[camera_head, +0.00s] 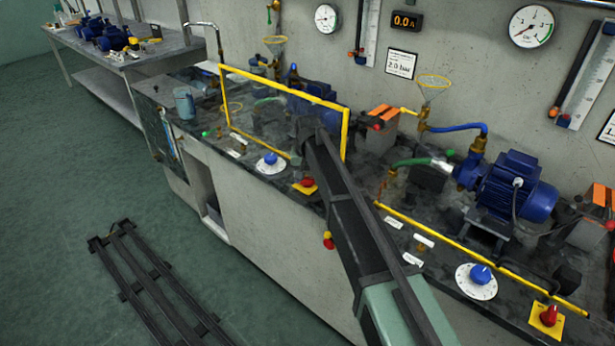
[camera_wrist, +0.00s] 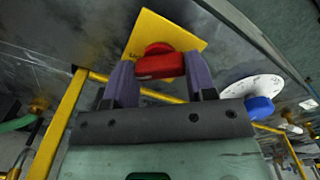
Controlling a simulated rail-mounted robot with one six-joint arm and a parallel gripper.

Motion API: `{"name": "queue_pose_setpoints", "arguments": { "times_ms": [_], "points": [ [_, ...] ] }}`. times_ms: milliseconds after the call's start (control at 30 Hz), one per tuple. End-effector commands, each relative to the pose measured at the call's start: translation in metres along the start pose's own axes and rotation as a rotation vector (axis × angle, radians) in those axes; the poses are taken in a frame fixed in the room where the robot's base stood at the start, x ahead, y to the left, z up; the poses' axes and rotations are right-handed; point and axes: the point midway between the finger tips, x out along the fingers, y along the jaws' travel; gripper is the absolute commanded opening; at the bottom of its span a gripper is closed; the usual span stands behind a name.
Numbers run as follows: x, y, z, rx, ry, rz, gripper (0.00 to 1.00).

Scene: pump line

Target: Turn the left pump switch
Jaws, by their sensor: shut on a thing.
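The left pump switch is a red knob (camera_head: 307,182) on a yellow square plate (camera_head: 311,190), near the front edge of the bench in the head view. In the wrist view the red knob (camera_wrist: 160,66) sits between the two purple-grey fingers of my gripper (camera_wrist: 160,72), with the yellow plate (camera_wrist: 172,33) behind it. My gripper is shut on the knob, one finger at each side. In the head view my arm crosses the bench just right of this switch, and the fingertips are hard to make out.
A blue knob on a white dial (camera_head: 270,163) is left of the switch. A raised yellow guard frame (camera_head: 345,135) stands behind it. A second red switch (camera_head: 549,315) and blue dial (camera_head: 480,275) are at right, beside a blue pump (camera_head: 515,187). Floor rails (camera_head: 150,275) lie at lower left.

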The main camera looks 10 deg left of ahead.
Motion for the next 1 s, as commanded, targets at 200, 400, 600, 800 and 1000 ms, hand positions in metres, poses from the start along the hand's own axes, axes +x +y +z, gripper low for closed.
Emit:
{"name": "queue_pose_setpoints", "arguments": {
  "times_ms": [200,400,600,800,1000],
  "points": [
    [0.0002,0.0001,0.0003,-0.203,0.0,0.0,0.27],
    [0.0002,0.0001,0.0003,-0.392,0.0,0.0,0.27],
    [0.0002,0.0001,0.0004,-0.575,-0.001,0.0,0.27],
    [0.0002,0.0001,0.0004,-0.727,-0.001,0.0,0.27],
    [0.0002,0.0002,0.0005,-0.83,-0.001,0.0,0.27]
  ]
}}
